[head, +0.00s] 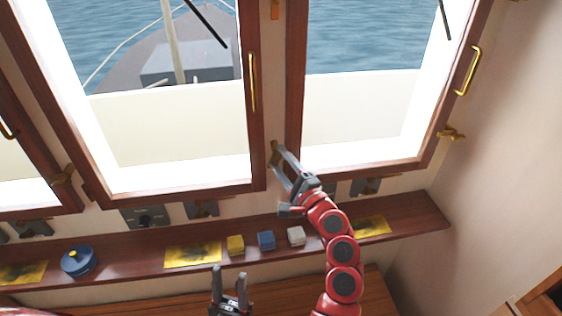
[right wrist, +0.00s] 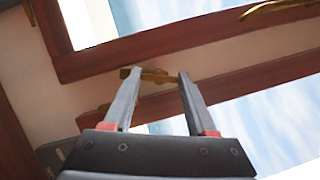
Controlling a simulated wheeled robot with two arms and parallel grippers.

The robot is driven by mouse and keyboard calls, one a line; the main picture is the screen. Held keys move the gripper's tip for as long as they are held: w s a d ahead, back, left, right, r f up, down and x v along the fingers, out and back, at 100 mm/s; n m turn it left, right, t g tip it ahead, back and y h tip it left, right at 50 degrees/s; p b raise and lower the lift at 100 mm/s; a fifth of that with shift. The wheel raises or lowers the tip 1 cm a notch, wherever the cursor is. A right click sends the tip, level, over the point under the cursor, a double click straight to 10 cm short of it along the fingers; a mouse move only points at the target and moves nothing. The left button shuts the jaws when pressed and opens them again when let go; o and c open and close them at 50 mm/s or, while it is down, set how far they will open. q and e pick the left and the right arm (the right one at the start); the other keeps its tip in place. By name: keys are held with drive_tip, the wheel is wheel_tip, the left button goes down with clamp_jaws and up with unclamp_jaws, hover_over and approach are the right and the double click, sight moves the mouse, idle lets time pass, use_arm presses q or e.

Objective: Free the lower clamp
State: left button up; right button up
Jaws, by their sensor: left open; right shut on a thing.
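The lower clamp (head: 273,150) is a small brass fitting on the post between the two middle windows, near their bottom. In the right wrist view the brass clamp (right wrist: 152,75) lies between my fingertips, mounted against the wall strip beside the wooden frames. My right gripper (head: 279,154) reaches up from the right and is shut on the clamp; its fingers partly hide it in the head view. My left gripper (head: 229,272) is open and empty, low in the picture in front of the shelf.
The wooden shelf (head: 130,266) below the windows bears a blue round tin (head: 78,262), yellow sheets (head: 193,254), and yellow (head: 236,245), blue (head: 266,240) and white (head: 296,236) blocks. Other brass clamps sit at the left (head: 63,175) and right (head: 451,133) window frames.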

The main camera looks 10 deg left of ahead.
drive_tip(key=shift+n+g+h, duration=0.4)
drive_tip(key=shift+n+g, duration=0.2)
drive_tip(key=shift+n, duration=1.4)
drive_tip(key=o, duration=1.4)
drive_tip(key=shift+c, duration=0.2)
